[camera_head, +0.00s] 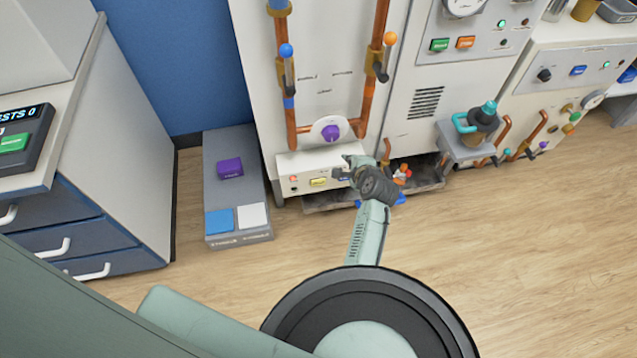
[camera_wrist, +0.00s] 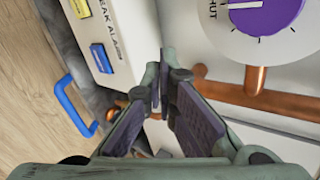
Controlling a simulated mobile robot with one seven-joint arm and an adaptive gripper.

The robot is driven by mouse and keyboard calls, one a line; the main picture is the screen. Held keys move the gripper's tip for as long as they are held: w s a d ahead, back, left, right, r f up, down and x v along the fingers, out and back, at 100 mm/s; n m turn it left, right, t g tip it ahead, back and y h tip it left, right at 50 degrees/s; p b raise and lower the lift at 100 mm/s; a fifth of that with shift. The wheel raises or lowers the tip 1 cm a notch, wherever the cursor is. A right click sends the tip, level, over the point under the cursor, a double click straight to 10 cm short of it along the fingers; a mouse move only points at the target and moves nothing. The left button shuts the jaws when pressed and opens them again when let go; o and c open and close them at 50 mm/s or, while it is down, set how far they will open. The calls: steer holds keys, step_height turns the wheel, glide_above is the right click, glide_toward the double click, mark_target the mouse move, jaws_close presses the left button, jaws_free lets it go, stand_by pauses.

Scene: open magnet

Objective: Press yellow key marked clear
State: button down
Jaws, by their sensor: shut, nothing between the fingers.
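The yellow key (camera_head: 318,182) sits on the front of a low white alarm box (camera_head: 300,163), right of a small red-orange light. In the wrist view the yellow key (camera_wrist: 80,8) is cut by the top edge, too partial to read its marking. My gripper (camera_head: 349,162) is shut and empty, right of the yellow key, by the box's right end. In the wrist view my fingertips (camera_wrist: 164,82) are apart from the yellow key, below and right of it.
A purple knob (camera_head: 331,132) on a white dial is just above the box, between copper pipes (camera_head: 283,90). A blue handle (camera_wrist: 72,105) juts out below the box. A grey plinth with a purple block (camera_head: 230,168) stands left. Wooden floor in front is clear.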

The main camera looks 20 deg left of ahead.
mark_target(318, 182)
steer(key=s+a+f+m+g, duration=0.1)
steer(key=s+f+m, duration=0.3)
steer(key=f, duration=0.4)
steer(key=s+f+m+g+y, duration=0.1)
steer(key=s+f+m+g, duration=0.1)
steer(key=s+f+m, duration=0.2)
steer(key=s+f, duration=0.3)
steer(key=f, duration=0.2)
steer(key=shift+s+a+m, duration=0.3)
steer(key=shift+a, duration=0.05)
steer(key=shift+f, duration=0.1)
steer(key=w+a+b, duration=0.3)
steer(key=w+a, duration=0.2)
steer(key=w, duration=0.2)
steer(key=shift+w, duration=0.15)
stand_by(0.3)
steer(key=shift+w+a, duration=0.2)
steer(key=shift+w, duration=0.15)
